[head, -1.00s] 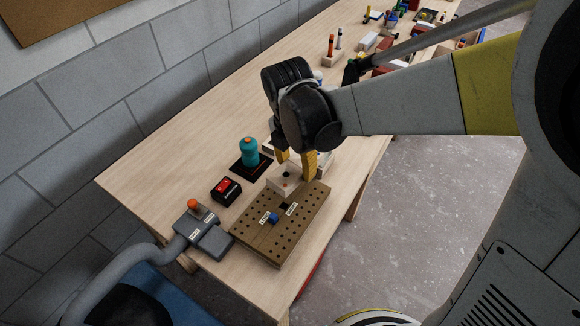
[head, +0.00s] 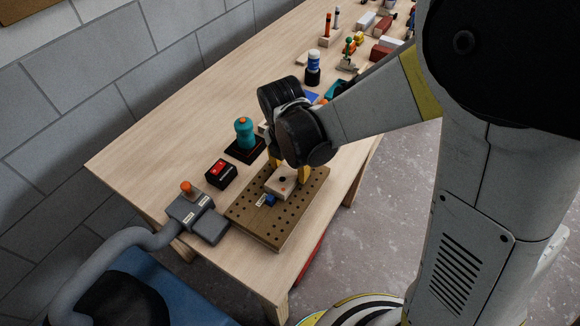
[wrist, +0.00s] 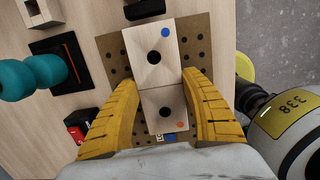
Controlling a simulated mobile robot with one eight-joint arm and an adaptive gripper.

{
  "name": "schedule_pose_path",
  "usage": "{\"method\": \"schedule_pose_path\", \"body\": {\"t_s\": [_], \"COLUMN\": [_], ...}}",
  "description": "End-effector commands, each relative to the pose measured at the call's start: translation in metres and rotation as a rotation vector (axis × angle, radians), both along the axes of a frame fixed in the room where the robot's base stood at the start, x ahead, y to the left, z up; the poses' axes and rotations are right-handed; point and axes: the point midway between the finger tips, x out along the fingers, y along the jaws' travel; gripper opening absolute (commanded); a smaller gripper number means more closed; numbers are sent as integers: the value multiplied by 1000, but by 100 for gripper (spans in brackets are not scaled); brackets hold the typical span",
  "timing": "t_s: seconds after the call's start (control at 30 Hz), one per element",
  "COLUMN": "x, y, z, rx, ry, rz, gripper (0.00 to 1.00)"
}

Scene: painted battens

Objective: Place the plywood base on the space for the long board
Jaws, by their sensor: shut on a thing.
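The plywood base (head: 284,186) is a pale block with a dark hole and an orange dot in the head view. In the wrist view the pale wood (wrist: 155,66) shows two round holes, a blue dot at the far end and an orange dot at the near end. My gripper (head: 288,174) is shut on it, a yellow finger on each side. The brown perforated board (head: 260,228) lies under it. The base is over the board's middle; I cannot tell whether it touches. A small label (head: 261,199) and a blue piece (head: 270,200) show beside the base; the surface beneath it is hidden.
A teal bottle-like object (head: 244,132) on a dark pad, a black box with a red switch (head: 220,173) and a grey device with an orange knob (head: 189,206) stand left of the board. Several objects crowd the table's far end.

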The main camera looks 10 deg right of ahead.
Motion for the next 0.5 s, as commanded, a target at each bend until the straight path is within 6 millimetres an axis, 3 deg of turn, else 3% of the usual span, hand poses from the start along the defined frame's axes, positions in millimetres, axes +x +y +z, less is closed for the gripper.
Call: {"method": "schedule_pose_path", "body": {"t_s": [0.17, 0.2, 0.23, 0.5], "x": [0, 0, 0, 0], "y": [0, 0, 0, 0], "z": [-4, -3, -3, -2], "rx": [0, 0, 0, 0], "ry": [0, 0, 0, 0], "rz": [0, 0, 0, 0], "gripper": [21, 62, 71, 73]}}
